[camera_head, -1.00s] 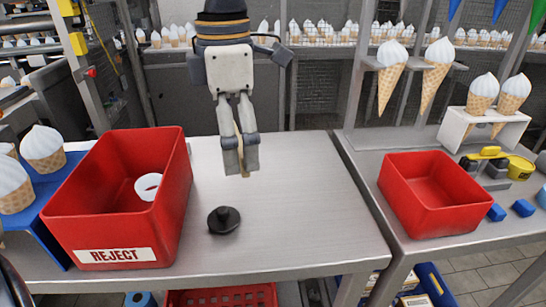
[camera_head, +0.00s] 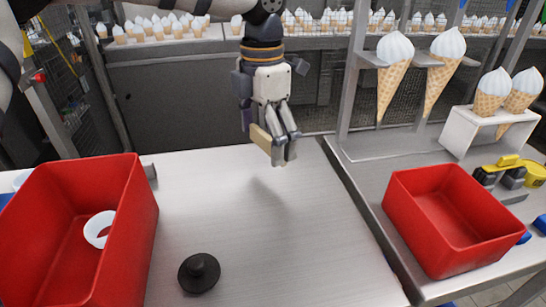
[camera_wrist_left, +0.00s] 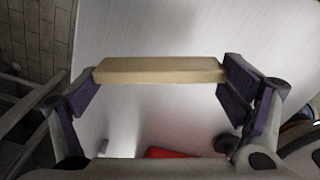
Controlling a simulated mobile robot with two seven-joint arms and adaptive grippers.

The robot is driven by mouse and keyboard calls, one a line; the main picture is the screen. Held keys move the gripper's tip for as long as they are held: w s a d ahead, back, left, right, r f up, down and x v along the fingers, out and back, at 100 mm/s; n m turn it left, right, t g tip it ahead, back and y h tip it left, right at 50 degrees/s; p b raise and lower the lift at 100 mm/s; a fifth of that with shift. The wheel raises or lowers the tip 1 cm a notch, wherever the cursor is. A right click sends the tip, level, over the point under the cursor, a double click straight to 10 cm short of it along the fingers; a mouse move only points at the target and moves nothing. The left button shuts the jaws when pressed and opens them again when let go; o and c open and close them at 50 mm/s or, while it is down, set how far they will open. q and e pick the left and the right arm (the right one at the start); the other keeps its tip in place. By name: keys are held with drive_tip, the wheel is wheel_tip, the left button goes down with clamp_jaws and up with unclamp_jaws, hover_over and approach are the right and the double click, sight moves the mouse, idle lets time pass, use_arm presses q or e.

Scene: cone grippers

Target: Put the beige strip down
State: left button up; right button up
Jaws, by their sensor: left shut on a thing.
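My left gripper (camera_head: 280,150) hangs above the back part of the steel table (camera_head: 270,235). In the left wrist view, the beige strip (camera_wrist_left: 160,70) spans between the two finger pads of the left gripper (camera_wrist_left: 160,85), which is shut on its ends. In the head view the beige strip (camera_head: 262,140) shows partly beside the fingers, with the rest hidden behind them. A soft shadow lies on the table below, and the strip is apart from the surface. My right gripper is not in view.
A red reject bin (camera_head: 130,230) holding a white ring (camera_head: 98,229) stands at the left. A black knobbed disc (camera_head: 199,273) lies near the front. A second red bin (camera_head: 440,260) is on the right table. The middle of the steel table is clear.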

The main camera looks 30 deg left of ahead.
sight(271, 170)
use_arm(q)
drive_tip(key=shift+w+d+f, duration=0.2)
drive_tip(key=shift+w+f, duration=0.4)
drive_tip(key=shift+f, duration=0.25)
drive_tip(key=shift+w+f, duration=0.15)
drive_tip(key=shift+f, duration=1.4)
drive_tip(key=shift+d+f, duration=0.1)
drive_tip(key=o, duration=0.8)
wheel_tip(271, 170, up, 12)
